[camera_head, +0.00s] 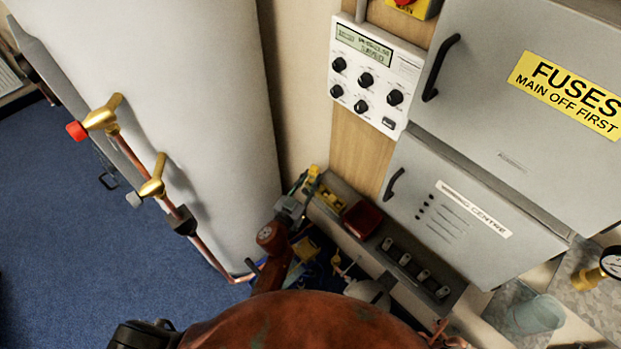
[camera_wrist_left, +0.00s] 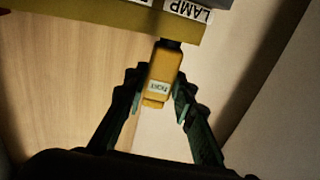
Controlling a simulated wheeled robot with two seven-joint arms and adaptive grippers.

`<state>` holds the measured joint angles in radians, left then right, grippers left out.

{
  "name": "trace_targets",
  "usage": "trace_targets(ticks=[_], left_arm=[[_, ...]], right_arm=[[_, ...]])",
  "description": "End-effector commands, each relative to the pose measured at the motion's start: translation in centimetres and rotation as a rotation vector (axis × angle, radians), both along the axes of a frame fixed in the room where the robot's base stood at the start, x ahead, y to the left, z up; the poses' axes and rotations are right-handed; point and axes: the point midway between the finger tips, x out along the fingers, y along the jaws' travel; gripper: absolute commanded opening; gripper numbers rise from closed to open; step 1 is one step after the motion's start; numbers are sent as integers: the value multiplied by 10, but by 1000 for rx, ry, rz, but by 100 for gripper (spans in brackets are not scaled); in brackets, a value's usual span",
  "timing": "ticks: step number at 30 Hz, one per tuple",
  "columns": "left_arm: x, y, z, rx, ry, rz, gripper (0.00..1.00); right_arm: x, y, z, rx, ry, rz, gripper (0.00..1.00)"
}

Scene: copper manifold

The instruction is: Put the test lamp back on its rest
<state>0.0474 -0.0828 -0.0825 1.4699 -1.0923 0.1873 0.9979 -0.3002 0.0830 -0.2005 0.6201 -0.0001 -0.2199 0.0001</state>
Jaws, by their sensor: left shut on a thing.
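The test lamp (camera_wrist_left: 160,75) is a small yellow block with a pale label, upright between the fingers of my left gripper (camera_wrist_left: 156,92) in the left wrist view. The fingers are shut on its sides. Its upper end meets the edge of a yellow bar (camera_wrist_left: 95,27), which carries a white label reading LAMP and looks like the rest. I cannot tell whether the lamp touches the bar or only overlaps it in the picture. In the head view my left gripper (camera_head: 291,207) is small and dark, low by the wall beside the cylinder. My right gripper does not show.
A tall white cylinder (camera_head: 170,110) with copper pipe and brass valves stands left of the gripper. A red box (camera_head: 362,219) and a grey switch strip (camera_head: 425,275) are close on its right. Grey cabinets (camera_head: 530,90) and a white control panel (camera_head: 372,75) are on the wall.

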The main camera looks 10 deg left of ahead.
Motion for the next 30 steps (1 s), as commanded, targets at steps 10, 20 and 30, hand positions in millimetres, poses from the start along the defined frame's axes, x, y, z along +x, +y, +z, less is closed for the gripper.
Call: trace_targets(ticks=[10,20,30], left_arm=[[0,0,-3,-1,-1,0,36],[0,0,-3,-1,1,0,44],[-33,9,-4,2,3,0,44]], right_arm=[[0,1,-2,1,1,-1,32],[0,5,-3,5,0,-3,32],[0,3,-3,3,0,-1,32]])
